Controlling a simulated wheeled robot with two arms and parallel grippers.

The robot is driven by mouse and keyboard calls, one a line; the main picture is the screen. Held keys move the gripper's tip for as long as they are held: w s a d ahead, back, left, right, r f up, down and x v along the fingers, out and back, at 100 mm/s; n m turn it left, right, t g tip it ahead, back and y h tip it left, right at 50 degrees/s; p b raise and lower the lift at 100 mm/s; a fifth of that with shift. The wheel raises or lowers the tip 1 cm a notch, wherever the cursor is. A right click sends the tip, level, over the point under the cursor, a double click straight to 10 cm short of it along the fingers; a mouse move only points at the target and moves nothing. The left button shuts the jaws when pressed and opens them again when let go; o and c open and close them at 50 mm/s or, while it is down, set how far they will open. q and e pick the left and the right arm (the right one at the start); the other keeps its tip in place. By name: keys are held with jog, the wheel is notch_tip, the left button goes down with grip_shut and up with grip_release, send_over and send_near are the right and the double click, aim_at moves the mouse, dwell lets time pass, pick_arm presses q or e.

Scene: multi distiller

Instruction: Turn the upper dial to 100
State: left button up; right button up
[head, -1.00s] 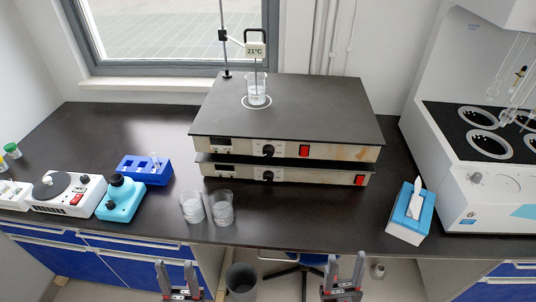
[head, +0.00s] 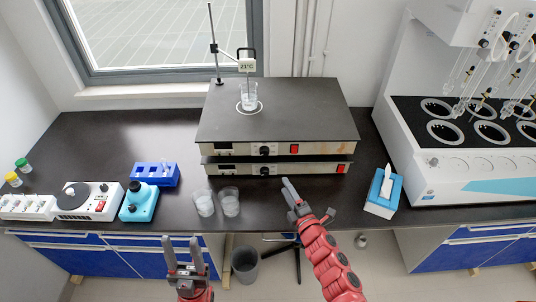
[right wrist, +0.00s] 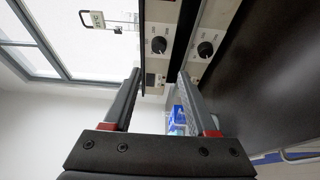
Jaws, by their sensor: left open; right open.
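Two flat hotplate units are stacked on the dark bench. The upper unit (head: 275,108) has a black dial (head: 265,151) on its front panel, left of a red switch. The lower unit has a similar dial (head: 264,169). In the right wrist view the upper dial (right wrist: 158,45) and lower dial (right wrist: 205,49) appear sideways, beyond the fingers. My right gripper (head: 290,190) is open and empty in front of the stack, a little right of the dials and apart from them. My left gripper (head: 183,254) is open and empty before the bench's front edge. The dial markings are too small to read.
A beaker (head: 249,101) stands on the upper plate under a thermometer reading 21°C. Two glass beakers (head: 229,203) stand on the bench left of my right gripper. A tissue box (head: 382,192) stands to the right. A blue rack (head: 156,175) is at the left.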

jog(key=p, duration=0.2)
send_near(266, 154)
jog(key=x, duration=0.6)
jog(key=shift+w+a+b, duration=0.15)
jog(key=shift+w+b, duration=0.05)
jog(key=shift+b, duration=0.15)
jog(key=shift+b+x, duration=0.35)
jog(key=shift+x, duration=0.6)
jog(key=shift+w+r, duration=0.1)
grip_shut()
